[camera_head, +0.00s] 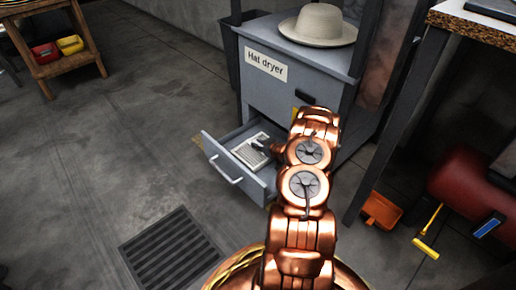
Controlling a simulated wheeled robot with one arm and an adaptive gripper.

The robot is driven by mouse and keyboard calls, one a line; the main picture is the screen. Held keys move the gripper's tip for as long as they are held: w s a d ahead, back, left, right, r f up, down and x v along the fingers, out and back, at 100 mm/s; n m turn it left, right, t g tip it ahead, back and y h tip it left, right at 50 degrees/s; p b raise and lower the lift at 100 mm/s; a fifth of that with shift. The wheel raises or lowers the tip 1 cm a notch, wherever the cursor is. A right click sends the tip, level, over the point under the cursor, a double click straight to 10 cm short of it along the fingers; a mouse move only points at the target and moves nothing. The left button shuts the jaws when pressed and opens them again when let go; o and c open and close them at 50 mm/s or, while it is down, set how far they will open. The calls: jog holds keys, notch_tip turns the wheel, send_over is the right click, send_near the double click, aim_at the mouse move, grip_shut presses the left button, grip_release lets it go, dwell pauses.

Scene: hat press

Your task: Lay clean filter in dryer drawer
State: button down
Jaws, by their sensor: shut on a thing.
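The grey cabinet labelled "Hat dryer" (262,92) stands at the upper middle. Its lower drawer (214,157) is pulled open toward the left front. A pale, slatted filter (249,152) is at the open drawer, within its outline in this view. My gripper (263,149) is at the filter's right edge, shut on it and partly hidden by my copper arm. I cannot tell whether the filter touches the drawer floor. My arm also hides the right part of the drawer.
A cream hat (317,26) lies on the cabinet top. A workbench (470,22) stands at the right, with an orange dustpan (382,211), a yellow-handled tool (427,240) and a red tank (470,190) near it. A floor grate (172,246) lies in front.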

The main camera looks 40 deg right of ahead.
dwell(0.4)
jog(key=c, duration=1)
grip_release()
jog(key=shift+f, duration=0.1)
